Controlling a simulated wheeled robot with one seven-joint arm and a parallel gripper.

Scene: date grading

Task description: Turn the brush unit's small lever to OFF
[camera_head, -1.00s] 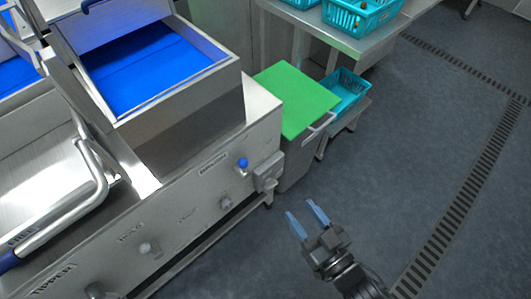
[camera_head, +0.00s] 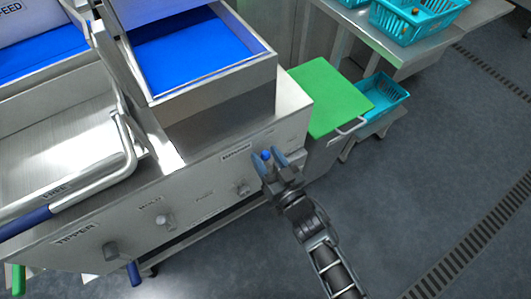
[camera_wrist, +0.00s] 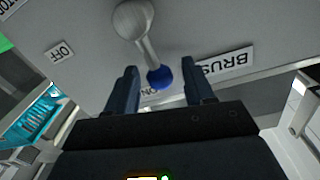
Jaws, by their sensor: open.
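The brush unit's small lever shows in the wrist view as a metal stem with a blue ball knob (camera_wrist: 160,77). The knob is by the ON label, partly covering it, and the OFF label (camera_wrist: 62,51) is to the left. A BRUSH label (camera_wrist: 225,65) is at the right, partly hidden by a finger. My gripper (camera_wrist: 159,84) is open, with one finger on each side of the knob; I cannot tell whether either touches it. In the head view my gripper (camera_head: 267,161) is at the right end of the steel machine front, around the blue knob (camera_head: 266,154).
The steel panel carries other knobs (camera_head: 164,220) to the left, near HOLD and TIPPER labels. Teal baskets (camera_head: 381,95) are on the shelves behind. The floor at the right is clear.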

